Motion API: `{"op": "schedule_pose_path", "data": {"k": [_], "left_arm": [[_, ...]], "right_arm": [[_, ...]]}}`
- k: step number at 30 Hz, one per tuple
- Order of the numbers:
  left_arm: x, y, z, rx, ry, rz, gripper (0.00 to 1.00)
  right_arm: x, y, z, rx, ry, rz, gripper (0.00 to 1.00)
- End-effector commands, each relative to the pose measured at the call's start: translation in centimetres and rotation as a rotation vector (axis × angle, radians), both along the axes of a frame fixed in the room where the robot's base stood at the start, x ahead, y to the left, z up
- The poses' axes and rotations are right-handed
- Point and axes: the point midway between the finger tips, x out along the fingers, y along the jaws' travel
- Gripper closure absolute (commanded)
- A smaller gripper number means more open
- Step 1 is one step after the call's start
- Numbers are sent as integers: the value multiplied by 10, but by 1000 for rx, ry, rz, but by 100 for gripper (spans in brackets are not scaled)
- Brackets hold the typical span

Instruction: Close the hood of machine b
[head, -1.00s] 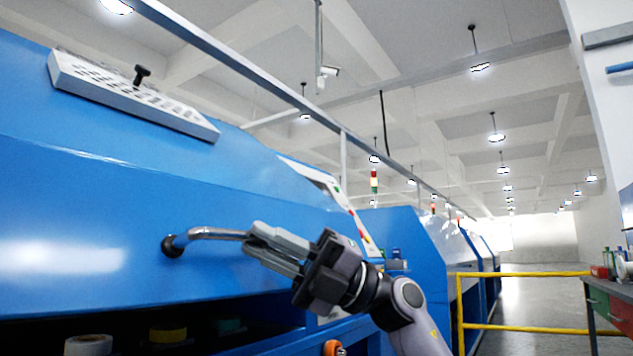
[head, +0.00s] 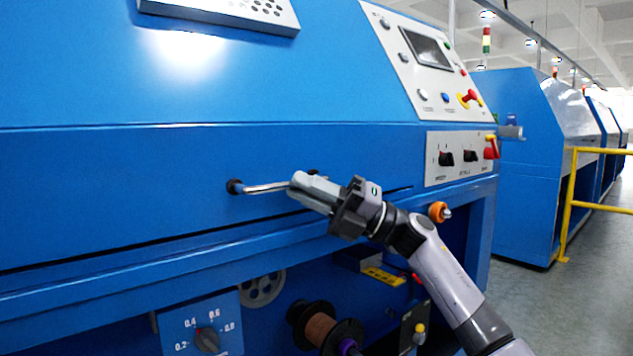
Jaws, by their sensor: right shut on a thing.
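The hood (head: 120,180) is the large blue panel across the front of the machine. Its lower edge lies just above the blue frame beam (head: 150,263), with a thin dark gap between them. A metal bar handle (head: 265,188) with a dark mount at its left end sticks out from the hood. My right gripper (head: 302,187) is shut on the handle's right part, and its fingers hide that end. My left gripper is not in view. I cannot read any label that names the machine.
A control panel (head: 445,75) with a screen and buttons is at the upper right, with a switch panel (head: 459,158) below it. A spool (head: 322,328) and a dial plate (head: 200,325) sit under the beam. A yellow railing (head: 572,195) and open floor are at the right.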

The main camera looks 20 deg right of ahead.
Motion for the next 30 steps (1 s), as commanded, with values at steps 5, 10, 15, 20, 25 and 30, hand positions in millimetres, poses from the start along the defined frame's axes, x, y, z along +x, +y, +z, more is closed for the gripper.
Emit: {"op": "schedule_pose_path", "data": {"k": [5, 10, 15, 20, 25, 30], "left_arm": [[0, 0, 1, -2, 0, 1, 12], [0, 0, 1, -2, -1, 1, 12], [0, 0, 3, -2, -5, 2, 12], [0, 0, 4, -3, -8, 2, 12], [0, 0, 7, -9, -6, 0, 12], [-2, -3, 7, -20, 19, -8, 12]], "right_arm": [[11, 4, -10, -4, 34, -26, 100], [11, 5, -10, -3, 37, -25, 100], [11, 4, -10, -3, 37, -25, 60], [11, 5, -10, -4, 32, -25, 60], [9, -5, -13, -4, 33, -28, 60], [1, -31, -26, -5, 37, -26, 60]]}}
